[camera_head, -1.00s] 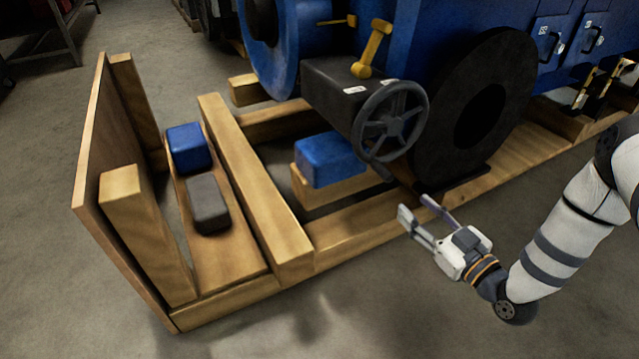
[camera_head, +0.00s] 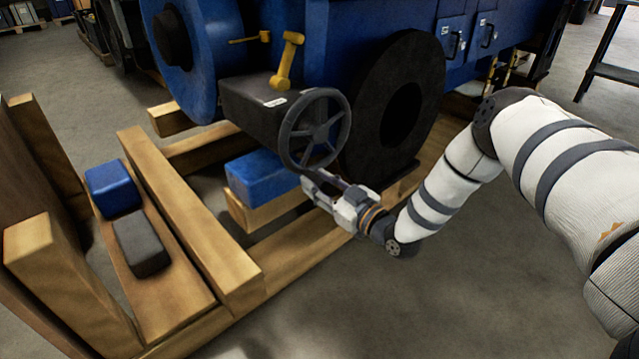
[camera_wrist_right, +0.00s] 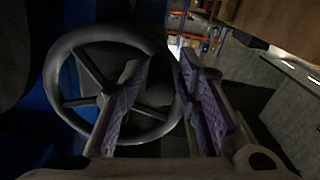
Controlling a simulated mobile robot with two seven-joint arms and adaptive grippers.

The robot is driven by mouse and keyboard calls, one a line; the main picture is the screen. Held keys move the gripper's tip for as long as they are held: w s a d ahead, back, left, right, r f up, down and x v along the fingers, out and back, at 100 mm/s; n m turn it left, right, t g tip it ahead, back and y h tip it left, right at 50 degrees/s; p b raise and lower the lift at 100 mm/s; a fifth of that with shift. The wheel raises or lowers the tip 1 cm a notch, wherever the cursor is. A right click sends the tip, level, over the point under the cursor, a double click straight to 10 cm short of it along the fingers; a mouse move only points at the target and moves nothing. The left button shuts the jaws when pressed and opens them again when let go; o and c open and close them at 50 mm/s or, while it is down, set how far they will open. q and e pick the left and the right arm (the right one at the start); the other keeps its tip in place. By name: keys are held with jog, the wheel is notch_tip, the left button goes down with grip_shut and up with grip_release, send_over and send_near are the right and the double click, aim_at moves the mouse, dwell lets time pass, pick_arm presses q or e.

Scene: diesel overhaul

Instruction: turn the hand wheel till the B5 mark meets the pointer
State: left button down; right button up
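The dark grey spoked hand wheel (camera_head: 317,132) stands on the front of a dark box (camera_head: 245,102) on the blue engine. My right gripper (camera_head: 312,186) is just below the wheel's lower rim in the head view. In the right wrist view the wheel (camera_wrist_right: 52,82) fills the left half, and the purple-padded fingers of the right gripper (camera_wrist_right: 165,108) are spread apart. The rim shows behind and between the fingers; I cannot tell whether they touch it. The B5 mark and the pointer cannot be made out. My left gripper is out of view.
A yellow lever (camera_head: 287,62) rises above the box. A large black disc (camera_head: 367,110) stands right of the wheel. A blue block (camera_head: 258,176) lies on timber below. The wooden frame (camera_head: 190,215) spans the left front, holding another blue block (camera_head: 112,189) and a black block (camera_head: 142,246).

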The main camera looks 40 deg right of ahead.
grip_shut()
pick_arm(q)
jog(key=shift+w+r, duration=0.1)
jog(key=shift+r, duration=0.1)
pick_arm(e)
jog(key=shift+a+r+m, duration=0.2)
jog(key=shift+a+m, duration=0.05)
jog(key=shift+m, duration=0.05)
